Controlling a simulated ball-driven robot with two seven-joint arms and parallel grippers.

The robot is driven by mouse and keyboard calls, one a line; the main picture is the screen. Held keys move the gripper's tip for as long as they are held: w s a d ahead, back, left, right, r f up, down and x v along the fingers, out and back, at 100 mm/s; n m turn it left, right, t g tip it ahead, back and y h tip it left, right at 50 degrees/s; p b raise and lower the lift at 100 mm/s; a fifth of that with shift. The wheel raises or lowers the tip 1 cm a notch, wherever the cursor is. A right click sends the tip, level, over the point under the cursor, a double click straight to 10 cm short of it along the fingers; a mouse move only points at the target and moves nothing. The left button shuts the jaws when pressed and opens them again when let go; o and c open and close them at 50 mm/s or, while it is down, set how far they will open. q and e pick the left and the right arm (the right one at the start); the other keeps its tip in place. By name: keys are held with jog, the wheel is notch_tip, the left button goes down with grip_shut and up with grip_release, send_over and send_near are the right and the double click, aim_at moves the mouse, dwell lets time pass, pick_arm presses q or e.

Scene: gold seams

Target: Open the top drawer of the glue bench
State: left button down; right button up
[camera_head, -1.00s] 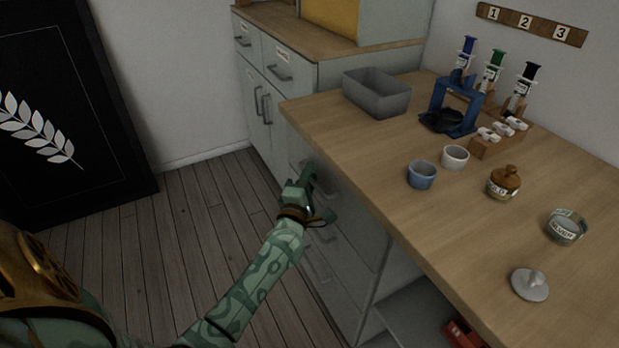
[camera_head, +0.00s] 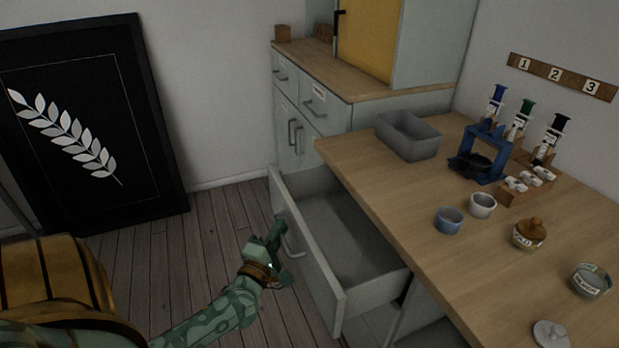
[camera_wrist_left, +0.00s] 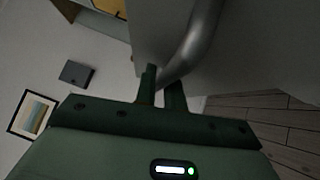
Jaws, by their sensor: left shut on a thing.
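The glue bench (camera_head: 380,195) is a wooden-topped bench with grey-white drawers, at the right in the head view. Its top drawer (camera_head: 310,262) stands pulled well out, and its inside looks empty. My left gripper (camera_head: 278,238) is at the drawer's front, shut on the curved metal handle (camera_head: 292,240). In the left wrist view, the two green fingers (camera_wrist_left: 162,95) close around the handle bar (camera_wrist_left: 193,45). My right gripper is not in view.
A cabinet (camera_head: 330,110) stands behind. A framed leaf picture (camera_head: 90,120) leans on the wall. Floor (camera_head: 205,220) left of the drawer is clear.

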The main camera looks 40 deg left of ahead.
pick_arm(q)
jog(key=s+a+p, duration=0.2)
jog(key=s+a, duration=0.2)
jog(key=s, duration=0.7)
jog(key=shift+s+a, duration=0.25)
jog(key=shift+a, duration=0.1)
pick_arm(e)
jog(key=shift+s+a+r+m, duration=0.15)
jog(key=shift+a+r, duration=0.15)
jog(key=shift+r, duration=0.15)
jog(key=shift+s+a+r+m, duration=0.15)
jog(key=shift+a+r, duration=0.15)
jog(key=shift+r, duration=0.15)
pick_arm(q)
jog(key=shift+f, duration=0.1)
jog(key=c, duration=1.5)
grip_release()
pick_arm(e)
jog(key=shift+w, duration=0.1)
